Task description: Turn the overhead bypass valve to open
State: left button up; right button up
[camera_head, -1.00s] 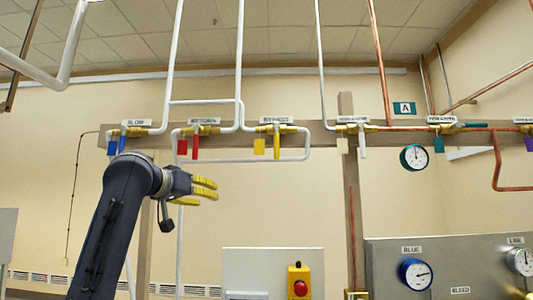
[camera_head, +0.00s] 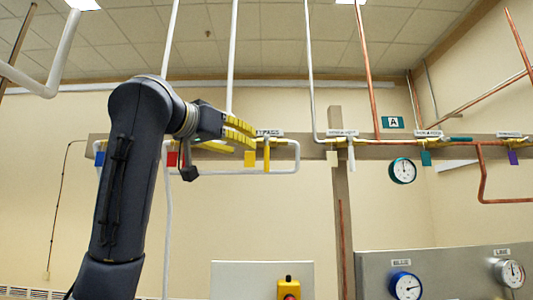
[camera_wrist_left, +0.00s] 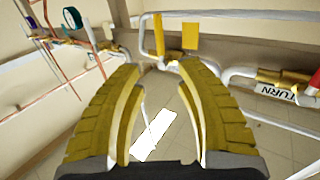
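The bypass valve has a narrow yellow handle (camera_head: 267,156) hanging straight down, across the horizontal pipe, under a partly covered label ending "PASS" (camera_head: 270,133). A wider yellow tag (camera_head: 250,159) hangs just left of the handle. My left gripper (camera_head: 243,139) is open and empty, just left of the valve, and covers part of it in the head view. In the left wrist view, the handle (camera_wrist_left: 159,35) and the tag (camera_wrist_left: 190,36) show beyond the two yellow-padded fingers (camera_wrist_left: 160,78), apart from them. My right gripper is not in view.
The return valve's red tag (camera_head: 172,159) is partly hidden behind my left arm. White pipes rise close to the gripper, and a white loop (camera_head: 298,155) runs right of the handle. A pale-tagged valve (camera_head: 332,158) stands further right.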

aim_at(265, 152)
pick_arm(q)
jog(key=x, duration=1.1)
jog(key=shift+w+d, duration=0.15)
jog(key=shift+w, duration=0.15)
jog(key=shift+o, duration=0.3)
grip_shut()
